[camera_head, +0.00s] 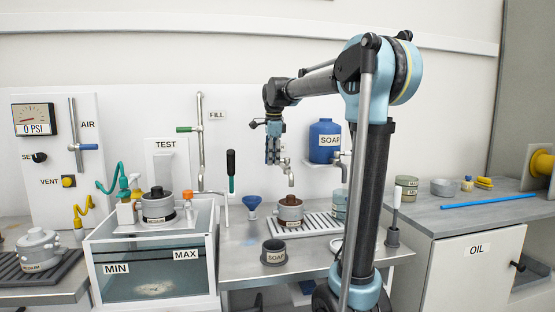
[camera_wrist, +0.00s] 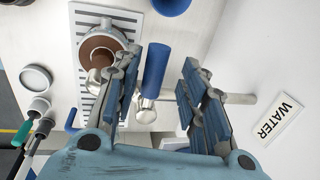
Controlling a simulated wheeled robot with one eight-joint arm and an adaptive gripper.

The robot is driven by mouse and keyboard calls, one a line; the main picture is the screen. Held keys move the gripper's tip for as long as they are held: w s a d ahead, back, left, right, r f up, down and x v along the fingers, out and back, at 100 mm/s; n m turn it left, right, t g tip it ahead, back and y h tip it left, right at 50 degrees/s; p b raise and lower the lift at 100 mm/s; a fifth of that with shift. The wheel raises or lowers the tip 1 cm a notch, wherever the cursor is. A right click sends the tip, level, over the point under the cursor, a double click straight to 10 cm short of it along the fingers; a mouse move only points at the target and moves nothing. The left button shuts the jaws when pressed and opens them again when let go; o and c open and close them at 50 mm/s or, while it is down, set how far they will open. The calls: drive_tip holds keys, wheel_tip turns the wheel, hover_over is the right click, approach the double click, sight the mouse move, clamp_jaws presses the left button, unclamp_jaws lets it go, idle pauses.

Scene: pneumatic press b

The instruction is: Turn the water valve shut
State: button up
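The water valve is a metal wall tap with a blue handle (camera_wrist: 157,72), seen in the wrist view. The WATER label (camera_wrist: 277,118) is on the wall to the right. My gripper (camera_wrist: 172,68) is open, with the handle showing between its two fingers, nearer the left one. I cannot tell whether a finger touches the handle. In the head view, my gripper (camera_head: 272,161) points down in front of the wall, beside the metal spout (camera_head: 290,176), and the valve handle is hidden there.
A brown-topped pot (camera_head: 290,212) stands on the slatted drain tray (camera_head: 325,222) below the tap. A blue funnel (camera_head: 252,203) and SOAP cup (camera_head: 274,252) are nearby.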

wheel_tip(320, 180, up, 12)
drive_tip(key=s, duration=0.2)
drive_tip(key=shift+d+f, duration=0.15)
drive_tip(key=shift+f, duration=0.05)
drive_tip(key=shift+s, duration=0.15)
